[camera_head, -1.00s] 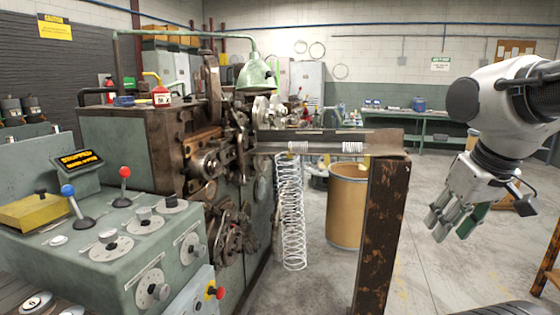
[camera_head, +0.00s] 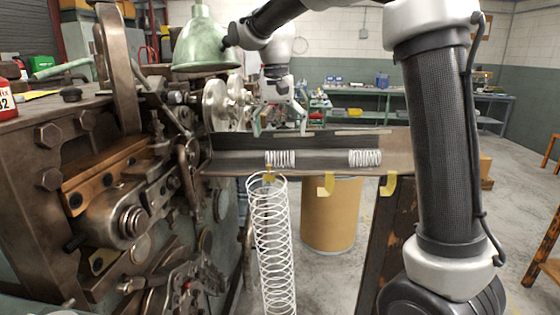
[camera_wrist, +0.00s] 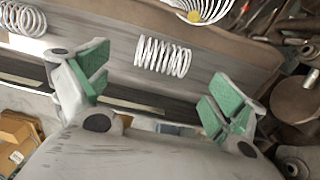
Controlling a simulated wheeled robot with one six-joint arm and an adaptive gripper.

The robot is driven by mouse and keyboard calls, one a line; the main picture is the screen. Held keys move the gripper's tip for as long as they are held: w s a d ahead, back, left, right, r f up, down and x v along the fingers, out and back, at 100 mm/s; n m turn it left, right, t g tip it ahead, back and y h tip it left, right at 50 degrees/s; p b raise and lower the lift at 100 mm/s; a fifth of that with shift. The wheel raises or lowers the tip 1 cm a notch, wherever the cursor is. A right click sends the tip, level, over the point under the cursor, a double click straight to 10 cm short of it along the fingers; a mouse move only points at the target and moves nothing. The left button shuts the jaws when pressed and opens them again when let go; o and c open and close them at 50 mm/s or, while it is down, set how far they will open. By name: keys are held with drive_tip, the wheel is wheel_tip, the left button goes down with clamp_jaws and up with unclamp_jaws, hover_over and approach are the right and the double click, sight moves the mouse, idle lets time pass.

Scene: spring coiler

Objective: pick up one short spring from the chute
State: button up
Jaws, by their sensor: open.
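Two short white springs lie on their sides in the metal chute (camera_head: 322,160): a left one (camera_head: 280,158) near the machine and a right one (camera_head: 365,158) toward the outer end. My gripper (camera_head: 280,128) is open and empty, just above and behind the left spring in the head view. In the wrist view, that spring (camera_wrist: 162,56) lies a little beyond the gap between my green-padded fingertips (camera_wrist: 162,85), with no visible contact. The other short spring (camera_wrist: 22,18) is at the upper left corner there, partly cut off.
A long coil spring (camera_head: 270,235) hangs below the chute's front edge, its top end close to the left short spring. The coiling machine (camera_head: 110,190) and green lamp (camera_head: 202,45) stand to the left. A brown drum (camera_head: 332,215) stands behind, below the chute.

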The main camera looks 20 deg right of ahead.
sight(280, 155)
wheel_tip(280, 155, down, 7)
drive_tip(key=shift+w+f, duration=0.1)
drive_tip(key=shift+f, duration=0.1)
drive_tip(key=c, duration=1.1)
